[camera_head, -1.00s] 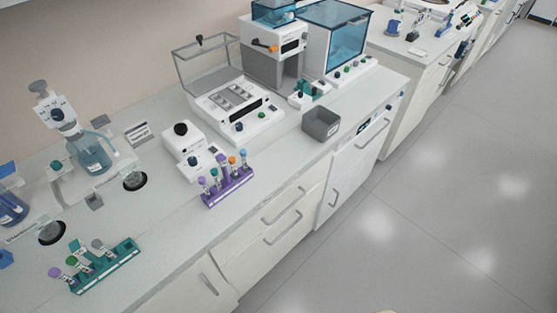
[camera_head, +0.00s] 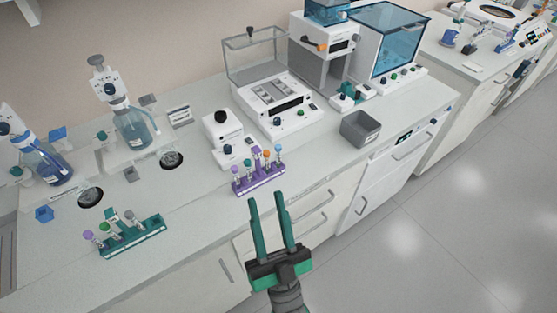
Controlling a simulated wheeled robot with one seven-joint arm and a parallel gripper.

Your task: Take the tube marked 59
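A purple rack (camera_head: 259,181) stands near the bench's front edge and holds several tubes with purple, green, orange and blue caps. A teal rack (camera_head: 132,237) stands at the left front with several tubes, with purple, green and grey caps among them. Tube markings are too small to read, so I cannot tell which tube is 59. My gripper (camera_head: 268,203) is in front of the bench, just below the purple rack in the picture. Its two green fingers point toward the bench and are apart, with nothing between them.
A grey bin (camera_head: 361,128) stands near the front edge, right of the purple rack. Behind are a white instrument (camera_head: 279,105), a small white device (camera_head: 222,133) and bottle dispensers (camera_head: 131,122). Bench between the two racks is clear. Open floor (camera_head: 440,240) lies at the right.

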